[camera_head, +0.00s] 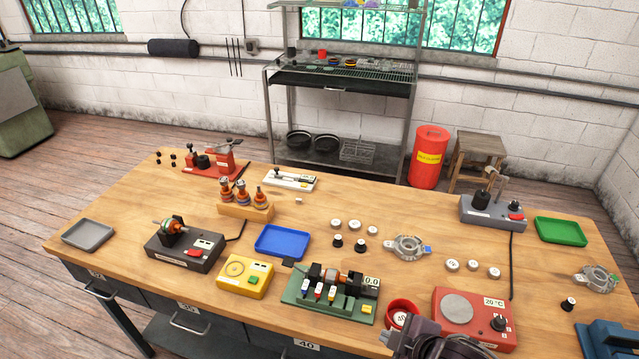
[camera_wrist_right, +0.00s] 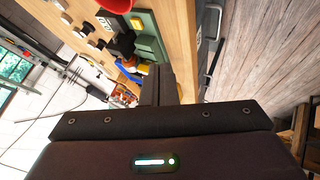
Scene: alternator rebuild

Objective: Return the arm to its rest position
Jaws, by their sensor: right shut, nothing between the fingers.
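My right gripper (camera_head: 398,335) is at the bottom edge of the head view, in front of the red hot plate unit (camera_head: 448,327) and close to a red cup (camera_head: 402,307). In the right wrist view its dark fingers (camera_wrist_right: 160,85) are together with nothing between them. The wrist view is turned sideways, with the bench edge and floor beyond the fingers. Most of my right arm is out of frame. My left gripper is in neither view.
The wooden bench (camera_head: 130,205) holds a green test stand (camera_head: 330,312), a yellow meter (camera_head: 245,293), a blue tray (camera_head: 283,238), a grey tray (camera_head: 88,250) and a green tray (camera_head: 560,231). Two metal housings (camera_head: 408,247) (camera_head: 597,279) lie to the right. A shelf (camera_head: 343,160) stands behind.

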